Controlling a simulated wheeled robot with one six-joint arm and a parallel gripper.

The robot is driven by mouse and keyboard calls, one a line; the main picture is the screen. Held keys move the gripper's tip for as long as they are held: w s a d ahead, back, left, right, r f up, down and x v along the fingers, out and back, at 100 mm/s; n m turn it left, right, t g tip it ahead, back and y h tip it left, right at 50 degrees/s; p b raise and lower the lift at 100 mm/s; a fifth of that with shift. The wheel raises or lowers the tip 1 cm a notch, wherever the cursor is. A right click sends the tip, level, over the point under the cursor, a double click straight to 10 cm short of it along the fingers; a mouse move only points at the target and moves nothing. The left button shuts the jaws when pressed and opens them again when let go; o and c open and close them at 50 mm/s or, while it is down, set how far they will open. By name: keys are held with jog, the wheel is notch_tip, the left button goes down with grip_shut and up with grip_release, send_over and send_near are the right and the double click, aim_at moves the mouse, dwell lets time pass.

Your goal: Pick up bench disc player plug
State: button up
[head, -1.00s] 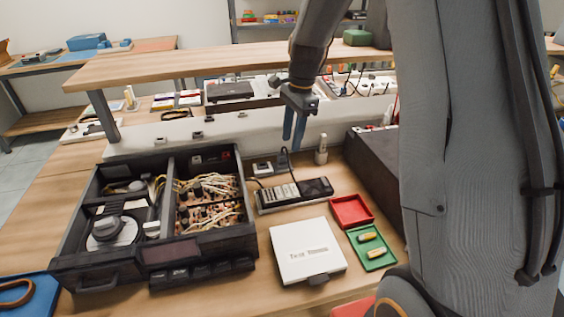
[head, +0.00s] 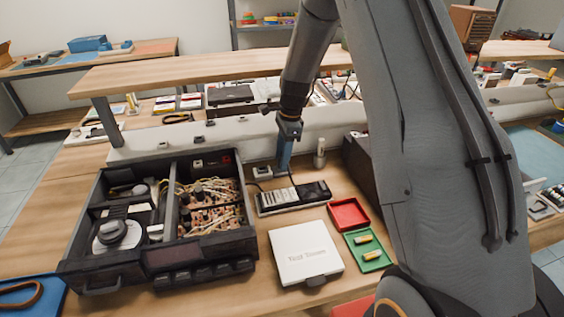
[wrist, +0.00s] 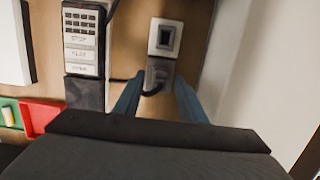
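The plug (wrist: 157,73) is a small dark grey block with a black cable, seen in the wrist view next to a white-framed socket piece (wrist: 165,37). My gripper (wrist: 158,84) is open, with one blue finger on each side of the plug and cable. Whether the fingers touch the plug cannot be told. In the head view my gripper (head: 284,166) points down behind the remote-like keypad device (head: 293,197). The plug is hidden there or too small to make out. The white socket piece (head: 262,172) shows just left of the fingers.
An open black disc player chassis (head: 160,225) stands on the left. A white box (head: 305,252), a red tray (head: 349,213) and a green tray (head: 381,254) are in front. A white bottle (head: 319,152) stands close right of my gripper. A raised shelf (head: 190,71) is behind.

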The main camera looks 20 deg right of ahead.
jog(key=shift+c, duration=0.5)
grip_shut()
